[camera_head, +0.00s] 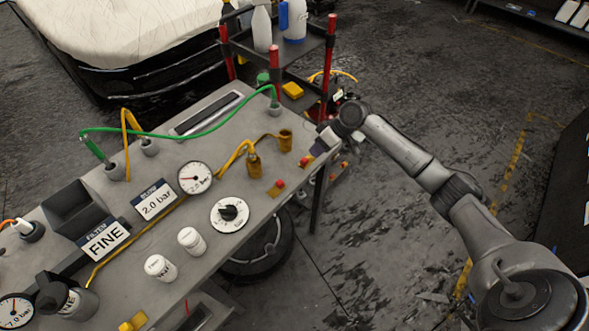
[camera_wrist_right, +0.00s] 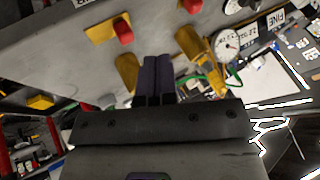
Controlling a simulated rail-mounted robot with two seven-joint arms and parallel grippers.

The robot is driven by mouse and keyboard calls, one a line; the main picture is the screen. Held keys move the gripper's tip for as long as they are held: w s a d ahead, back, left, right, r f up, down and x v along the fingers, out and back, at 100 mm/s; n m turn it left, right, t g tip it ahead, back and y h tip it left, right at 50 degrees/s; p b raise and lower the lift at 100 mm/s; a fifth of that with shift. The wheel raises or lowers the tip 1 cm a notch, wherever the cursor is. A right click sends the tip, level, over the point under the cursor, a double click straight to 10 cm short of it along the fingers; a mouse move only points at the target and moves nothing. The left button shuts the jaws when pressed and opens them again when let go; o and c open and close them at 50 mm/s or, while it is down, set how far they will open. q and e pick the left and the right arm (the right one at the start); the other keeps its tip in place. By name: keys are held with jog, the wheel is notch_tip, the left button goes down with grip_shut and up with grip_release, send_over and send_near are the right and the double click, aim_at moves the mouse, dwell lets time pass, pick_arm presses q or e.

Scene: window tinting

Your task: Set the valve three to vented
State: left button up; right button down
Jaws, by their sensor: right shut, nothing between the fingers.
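Two small valves with red knobs on yellow plates sit along the right front edge of the grey bench: one nearer the dial (camera_head: 276,187) and one near the bench's right end (camera_head: 306,161). No number is readable on them, so I cannot tell which is valve three. My right gripper (camera_head: 318,148) is shut and empty at the bench's right end, close to the second valve. In the right wrist view its dark fingers (camera_wrist_right: 157,62) are together, and a red knob (camera_wrist_right: 123,31) shows beyond them, apart. My left gripper is out of view.
Two brass fittings (camera_head: 254,166) (camera_head: 285,140) stand behind the valves. A black-knobbed dial (camera_head: 230,214), a gauge (camera_head: 195,177), white jars (camera_head: 161,268) and a "FINE" sign (camera_head: 104,239) occupy the bench (camera_head: 165,210). A green hose (camera_head: 190,132) arches over it. A red-posted cart (camera_head: 330,60) stands behind.

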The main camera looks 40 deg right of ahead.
aim_at(280, 184)
jog(key=x, duration=0.9)
jog(key=shift+w+a+f+b, duration=0.1)
jog(key=shift+a+f+b, duration=0.15)
jog(key=shift+b, duration=0.15)
jog(key=shift+a, duration=1)
jog(key=shift+a+f+p, duration=0.1)
jog(key=shift+a+p, duration=0.25)
jog(key=shift+a, duration=0.65)
jog(key=shift+a, duration=0.1)
